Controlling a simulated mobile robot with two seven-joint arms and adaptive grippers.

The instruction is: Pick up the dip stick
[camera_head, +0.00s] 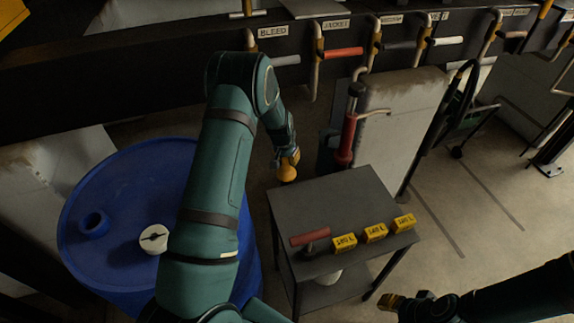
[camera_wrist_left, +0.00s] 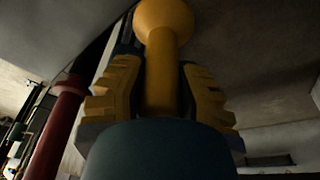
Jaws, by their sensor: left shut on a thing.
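The dip stick is a yellow rod with a round yellow knob (camera_wrist_left: 164,22). My left gripper (camera_wrist_left: 160,95) is shut on the rod, with one ribbed yellow finger on each side of it and the knob beyond the fingertips. In the head view the yellow knob (camera_head: 287,173) shows at the end of my left arm, just above and beyond the back left corner of the grey table. The rest of the stick is hidden. My right gripper (camera_head: 391,302) shows only in part at the lower right, apart from everything; its opening cannot be made out.
The grey table (camera_head: 325,205) holds a red-handled tool (camera_head: 310,238) and yellow boxes (camera_head: 375,233). A blue drum (camera_head: 110,205) with a white cap (camera_head: 153,239) stands at left. A red cylinder (camera_head: 347,140) stands behind the table. Labelled valve levers (camera_head: 343,53) line the back.

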